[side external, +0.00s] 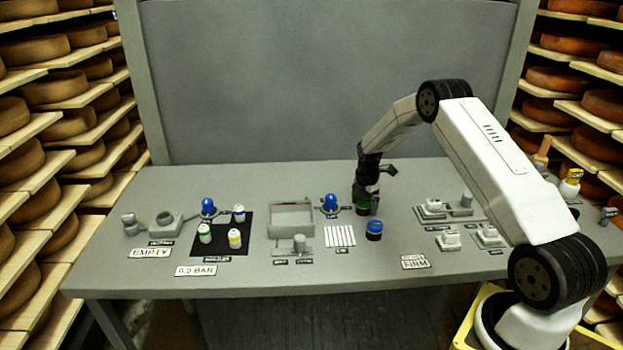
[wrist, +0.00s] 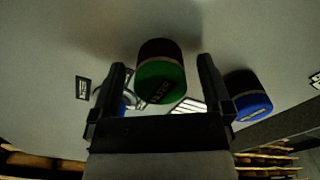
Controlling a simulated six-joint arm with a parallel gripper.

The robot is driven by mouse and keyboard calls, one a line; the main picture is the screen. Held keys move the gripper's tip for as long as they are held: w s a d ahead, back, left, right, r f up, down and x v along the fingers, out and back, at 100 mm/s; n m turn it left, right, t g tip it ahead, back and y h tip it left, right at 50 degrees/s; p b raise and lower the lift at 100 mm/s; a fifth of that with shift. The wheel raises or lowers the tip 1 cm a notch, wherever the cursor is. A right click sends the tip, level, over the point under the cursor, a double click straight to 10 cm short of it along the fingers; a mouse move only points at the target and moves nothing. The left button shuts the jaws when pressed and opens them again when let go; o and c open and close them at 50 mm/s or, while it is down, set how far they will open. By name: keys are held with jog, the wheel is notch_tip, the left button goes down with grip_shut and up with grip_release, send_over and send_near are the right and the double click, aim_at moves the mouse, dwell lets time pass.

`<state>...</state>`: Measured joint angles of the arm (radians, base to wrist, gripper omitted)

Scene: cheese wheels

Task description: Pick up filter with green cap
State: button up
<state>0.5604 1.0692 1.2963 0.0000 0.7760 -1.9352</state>
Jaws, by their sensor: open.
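The filter with the green cap (wrist: 162,82) has a dark body and a green lid with small unreadable marks. In the wrist view it appears between the two black fingers of my gripper (wrist: 161,64), with a visible gap on each side. In the side view my gripper (side external: 368,193) points down over the filter (side external: 363,210), which stands on the table and is mostly hidden by the fingers. My gripper is open and not closed on it.
A dark jar with a blue cap (side external: 374,229) stands close by, also in the wrist view (wrist: 248,97). A blue-topped item (side external: 330,203) and a striped white grid (side external: 340,236) lie left of it. White fixtures (side external: 449,240) stand to the right. A black mat (side external: 222,240) holds several white containers.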

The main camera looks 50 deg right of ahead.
aim_at(365, 200)
jog(key=shift+f, duration=0.15)
dwell(0.3)
jog(key=c, duration=1.3)
jog(key=shift+r, duration=0.2)
jog(key=shift+r, duration=0.5)
notch_tip(365, 200, up, 2)
jog(key=s+a+r, duration=0.2)
jog(key=s+r, duration=0.1)
jog(key=s, duration=0.1)
jog(key=s+a+r, duration=0.2)
jog(key=s+r, duration=0.1)
jog(key=s, duration=0.1)
jog(key=s+a+r, duration=0.2)
jog(key=s+r, duration=0.1)
jog(key=s, duration=0.1)
jog(key=shift+s+a+r, duration=0.2)
jog(key=shift+s+r, duration=0.05)
jog(key=shift+r, duration=0.05)
